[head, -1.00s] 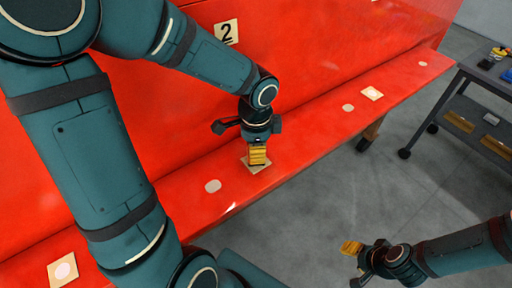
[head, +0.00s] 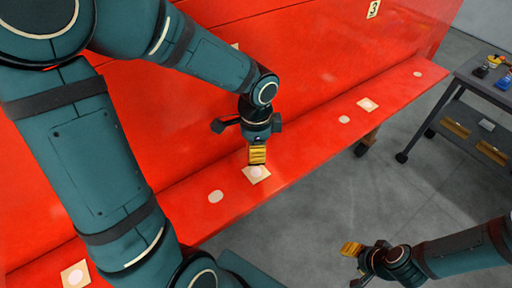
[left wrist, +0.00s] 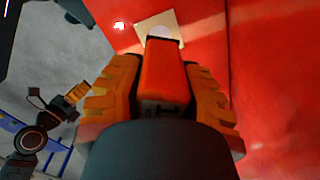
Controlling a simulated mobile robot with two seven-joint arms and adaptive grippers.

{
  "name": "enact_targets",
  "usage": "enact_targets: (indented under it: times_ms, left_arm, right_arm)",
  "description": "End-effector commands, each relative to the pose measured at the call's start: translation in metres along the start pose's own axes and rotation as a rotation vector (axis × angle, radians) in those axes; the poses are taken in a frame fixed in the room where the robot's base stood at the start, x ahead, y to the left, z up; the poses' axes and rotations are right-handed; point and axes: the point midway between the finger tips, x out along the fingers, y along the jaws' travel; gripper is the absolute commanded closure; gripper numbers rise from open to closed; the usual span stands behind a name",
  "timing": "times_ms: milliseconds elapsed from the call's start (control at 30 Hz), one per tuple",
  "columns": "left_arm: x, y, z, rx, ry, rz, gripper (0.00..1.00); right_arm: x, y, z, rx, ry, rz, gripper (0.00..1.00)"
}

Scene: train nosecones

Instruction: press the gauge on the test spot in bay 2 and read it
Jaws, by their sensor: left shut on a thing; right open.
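My left gripper (head: 257,156) is shut on the gauge (left wrist: 165,75), a red-orange block with dark edges, in the left wrist view. In the head view its yellow fingers hide the gauge. The test spot (head: 256,174), a pale disc on a beige square, lies on the red ledge just below the fingers. It also shows past the gauge's far end in the left wrist view (left wrist: 158,31). The gauge appears apart from it, though the exact gap is unclear. My right gripper (head: 352,249) is open and empty, over the floor at lower right.
The red nosecone ledge (head: 300,145) carries other pale discs and another beige square patch (head: 368,104). A 3 label (head: 373,9) is on the upper panel; the 2 label is almost hidden behind my left arm. A grey cart (head: 480,95) with small coloured items stands at right.

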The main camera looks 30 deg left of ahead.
Motion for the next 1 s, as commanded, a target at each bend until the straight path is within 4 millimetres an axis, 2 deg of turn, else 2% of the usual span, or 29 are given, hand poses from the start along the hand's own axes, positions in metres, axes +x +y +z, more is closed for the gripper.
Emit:
enact_targets:
  times_ms: [33,200,1000]
  left_arm:
    - [-0.0070,-0.0002,-0.0002,0.000,0.001,-0.001,1.00]
    - [-0.0146,-0.0001,-0.0002,0.000,0.001,-0.001,1.00]
    - [-0.0134,-0.0002,-0.0002,0.000,0.001,-0.001,1.00]
  right_arm:
    - [-0.0056,-0.0021,-0.0008,0.000,0.000,0.000,0.53]
    - [-0.0115,-0.0044,-0.0016,0.000,0.000,0.000,0.53]
    - [-0.0104,-0.0039,-0.0014,0.000,0.000,0.000,0.53]
